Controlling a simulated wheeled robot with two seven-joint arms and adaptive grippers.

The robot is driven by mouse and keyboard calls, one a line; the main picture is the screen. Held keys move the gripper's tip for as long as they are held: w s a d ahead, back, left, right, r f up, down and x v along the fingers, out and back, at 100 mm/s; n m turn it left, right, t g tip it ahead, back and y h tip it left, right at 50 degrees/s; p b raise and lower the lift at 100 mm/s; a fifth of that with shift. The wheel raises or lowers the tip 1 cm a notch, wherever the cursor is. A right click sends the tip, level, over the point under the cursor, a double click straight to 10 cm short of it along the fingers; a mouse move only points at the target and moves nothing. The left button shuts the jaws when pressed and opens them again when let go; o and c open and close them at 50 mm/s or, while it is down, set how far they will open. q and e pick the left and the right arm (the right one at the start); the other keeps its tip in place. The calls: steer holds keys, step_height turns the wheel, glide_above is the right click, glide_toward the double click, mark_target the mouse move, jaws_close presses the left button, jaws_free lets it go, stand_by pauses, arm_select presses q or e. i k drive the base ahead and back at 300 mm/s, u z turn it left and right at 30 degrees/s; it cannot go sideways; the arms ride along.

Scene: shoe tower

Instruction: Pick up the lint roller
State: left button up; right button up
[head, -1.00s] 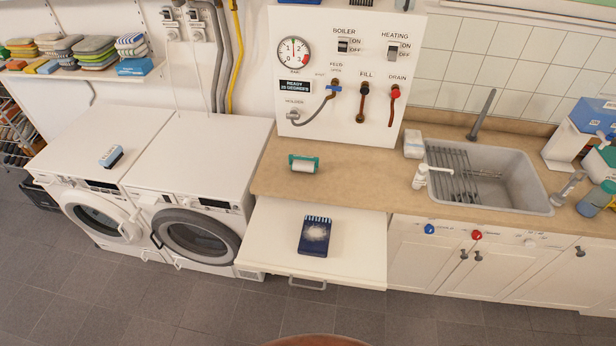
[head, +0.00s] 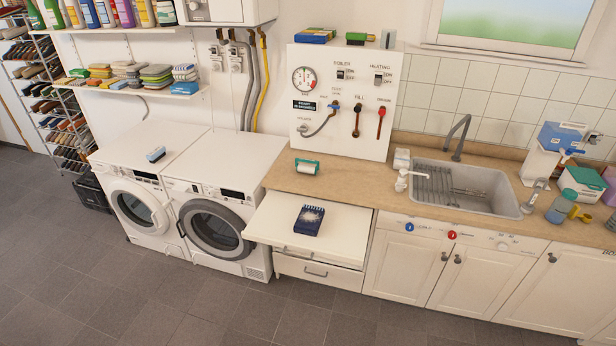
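The lint roller (head: 307,167) appears to be the white roll with a green frame lying on the beige countertop (head: 345,179), left of the sink and in front of the boiler panel. Nothing touches it. Neither of my grippers shows in the head view.
A pulled-out white board (head: 270,227) below the counter holds a dark blue box (head: 308,220). The sink (head: 465,188) is to the right. The grey floor (head: 200,310) in front is clear.

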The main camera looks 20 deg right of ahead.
mark_target(302, 168)
steer(key=u, duration=0.75)
steer(key=i, duration=1.9)
steer(key=z, duration=0.8)
